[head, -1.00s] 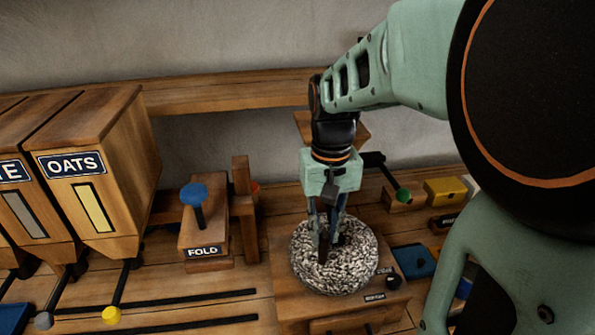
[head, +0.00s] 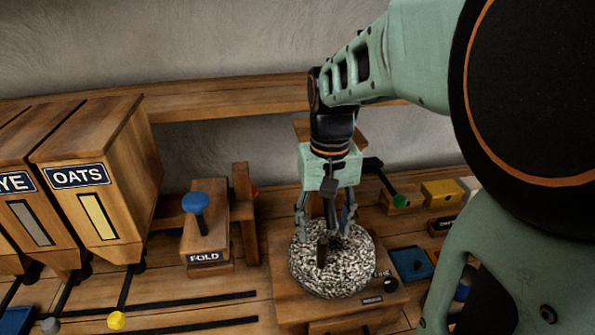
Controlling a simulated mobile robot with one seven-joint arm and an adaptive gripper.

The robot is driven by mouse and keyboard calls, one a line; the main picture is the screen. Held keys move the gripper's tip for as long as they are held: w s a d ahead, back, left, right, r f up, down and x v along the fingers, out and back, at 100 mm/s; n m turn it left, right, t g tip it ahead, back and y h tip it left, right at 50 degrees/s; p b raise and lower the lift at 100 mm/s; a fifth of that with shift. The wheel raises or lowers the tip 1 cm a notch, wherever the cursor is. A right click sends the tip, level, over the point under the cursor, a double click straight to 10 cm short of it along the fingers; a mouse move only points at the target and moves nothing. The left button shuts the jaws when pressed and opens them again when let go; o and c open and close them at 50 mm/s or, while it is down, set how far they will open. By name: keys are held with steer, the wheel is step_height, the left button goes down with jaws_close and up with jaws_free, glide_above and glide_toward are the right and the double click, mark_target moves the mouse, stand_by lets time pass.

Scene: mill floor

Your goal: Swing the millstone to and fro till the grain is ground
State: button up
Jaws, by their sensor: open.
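The millstone (head: 345,280) is a round, speckled grey-white stone on a wooden mill box (head: 290,312). A short dark brown upright handle (head: 322,251) stands on its top, left of the middle. My gripper (head: 326,222) is directly over the stone, pointing down, with its fingers spread apart. The handle shows between and in front of the fingers, and nothing is gripped. The fingertips are near the stone's top; whether they touch it I cannot tell. No grain is clearly visible.
At left stand wooden bins, one labelled OATS (head: 100,180), with a yellow-knobbed lever (head: 117,319) below. A FOLD block (head: 205,240) with a blue knob is left of the mill. At right are a green-knobbed lever (head: 400,201), a yellow box (head: 442,193) and a blue plate (head: 412,263).

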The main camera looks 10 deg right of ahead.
step_height(320, 180, up, 4)
steer(key=shift+f+p, duration=0.1)
steer(key=shift+p, duration=0.9)
step_height(320, 180, up, 2)
steer(key=shift+r, duration=0.1)
